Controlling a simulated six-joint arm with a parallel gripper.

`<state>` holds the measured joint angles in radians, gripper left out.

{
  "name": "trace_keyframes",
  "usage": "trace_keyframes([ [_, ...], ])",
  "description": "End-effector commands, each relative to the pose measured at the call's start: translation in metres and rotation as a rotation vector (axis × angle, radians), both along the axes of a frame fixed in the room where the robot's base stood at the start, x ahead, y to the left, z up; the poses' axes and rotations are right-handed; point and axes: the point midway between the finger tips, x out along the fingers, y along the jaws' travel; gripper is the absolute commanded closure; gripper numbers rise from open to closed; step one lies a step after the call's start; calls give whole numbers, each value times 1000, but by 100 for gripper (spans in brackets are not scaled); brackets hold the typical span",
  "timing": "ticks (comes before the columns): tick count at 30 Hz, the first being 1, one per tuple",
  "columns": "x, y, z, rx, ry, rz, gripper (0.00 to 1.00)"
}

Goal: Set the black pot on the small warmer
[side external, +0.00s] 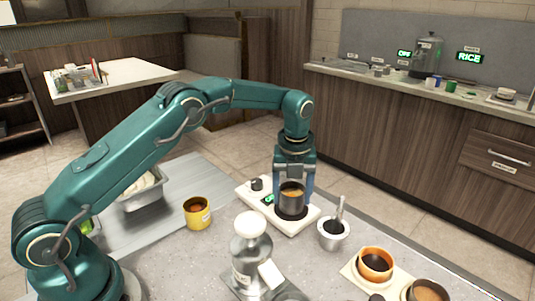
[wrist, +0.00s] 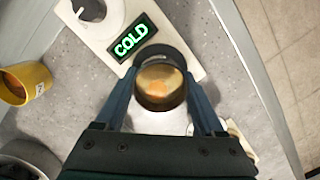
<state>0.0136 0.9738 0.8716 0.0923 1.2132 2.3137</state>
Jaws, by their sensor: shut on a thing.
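The black pot (side external: 291,199), with brown-orange sauce inside, is upright between the fingers of my gripper (side external: 292,188). The wrist view shows the pot (wrist: 160,88) from above, with my gripper (wrist: 160,80) shut on its sides. The small warmer (side external: 301,225) is a white slab with a knob, a lit display and a dark round plate. The pot is at the plate end of it. The wrist view shows the warmer (wrist: 182,22) with its display reading COLD, and a dark rim behind the pot. I cannot tell whether the pot touches the plate; its underside is hidden.
A yellow cup (side external: 198,214) stands left of the warmer. A metal cup with a utensil (side external: 333,236) stands close on its right. A white-topped jar (side external: 250,256) is in front. An orange-brown bowl (side external: 375,265) is at the front right. A metal pan (side external: 143,200) is at left.

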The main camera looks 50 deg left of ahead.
Motion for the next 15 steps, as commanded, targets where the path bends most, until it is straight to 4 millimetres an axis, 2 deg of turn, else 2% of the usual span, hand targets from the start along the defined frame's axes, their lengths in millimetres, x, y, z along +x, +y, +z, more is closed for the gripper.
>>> trace_keyframes([
  [8, 0, 0, -4, 0, 0, 0, 92],
  [9, 0, 0, -4, 0, -1, 0, 18],
  [10, 0, 0, -4, 0, -1, 0, 6],
  [11, 0, 0, -4, 0, -1, 0, 0],
  [15, 0, 0, -4, 0, 0, 0, 0],
])
